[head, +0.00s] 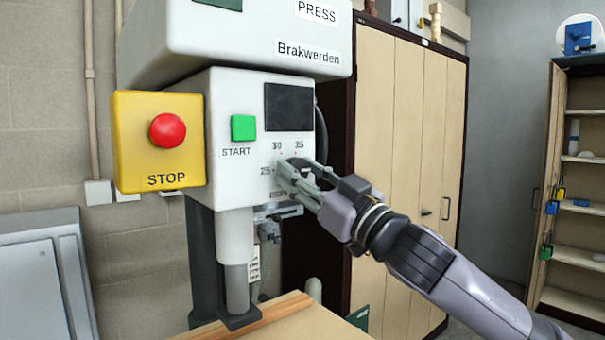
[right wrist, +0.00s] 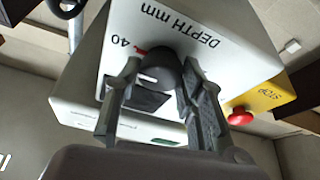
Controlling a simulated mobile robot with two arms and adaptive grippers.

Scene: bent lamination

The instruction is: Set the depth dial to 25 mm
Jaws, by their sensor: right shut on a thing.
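The depth dial (right wrist: 160,70) is a dark round knob on the front of the white press (head: 235,180). In the right wrist view my right gripper (right wrist: 158,85) has one finger on each side of the knob, shut on it. A small red mark shows at the dial's edge, close to the printed 40. In the head view my right gripper (head: 293,179) covers most of the dial. The numbers 25, 30 and 35 show around it there. My left gripper is not in view.
A yellow box with a red STOP button (head: 168,130) stands left of the dial. A green START button (head: 243,127) and a dark panel (head: 289,107) are above it. A wooden board (head: 270,318) lies below the press. A tall cabinet (head: 410,150) stands behind.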

